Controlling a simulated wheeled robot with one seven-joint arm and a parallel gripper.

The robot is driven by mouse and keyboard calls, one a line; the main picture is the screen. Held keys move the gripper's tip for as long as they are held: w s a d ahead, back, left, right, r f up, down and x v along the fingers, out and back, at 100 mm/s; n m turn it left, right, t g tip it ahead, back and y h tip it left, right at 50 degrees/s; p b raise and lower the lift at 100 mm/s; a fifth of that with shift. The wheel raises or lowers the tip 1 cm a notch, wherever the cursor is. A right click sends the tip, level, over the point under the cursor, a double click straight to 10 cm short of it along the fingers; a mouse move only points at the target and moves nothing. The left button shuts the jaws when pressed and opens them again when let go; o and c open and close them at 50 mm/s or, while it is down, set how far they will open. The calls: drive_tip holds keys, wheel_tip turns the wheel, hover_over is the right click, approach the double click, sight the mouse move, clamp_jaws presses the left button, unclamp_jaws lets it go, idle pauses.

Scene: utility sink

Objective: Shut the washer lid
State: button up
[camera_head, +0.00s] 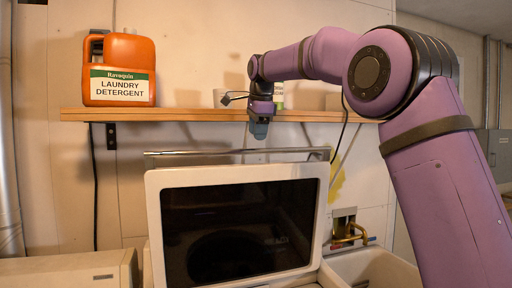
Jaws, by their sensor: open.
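The washer lid (241,228) stands raised and nearly upright in the lower middle of the head view. It has a white frame around a dark glass panel. My gripper (259,132) points down behind and above the lid's top edge, in front of the wooden shelf. It looks apart from the lid. The gripper is small in the view, but it is open, with nothing seen between its fingers. The washer's tub and most of its body are hidden behind the lid or below the frame.
A wooden shelf (190,115) runs along the wall, with an orange laundry detergent jug (119,68) on its left. A metal bar (200,153) lies behind the lid's top. A brass faucet (347,232) and white sink (375,268) are at right. A beige appliance (70,270) is at lower left.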

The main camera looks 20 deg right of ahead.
drive_tip(key=shift+x, duration=2.6)
drive_tip(key=shift+c, duration=0.3)
clamp_jaws()
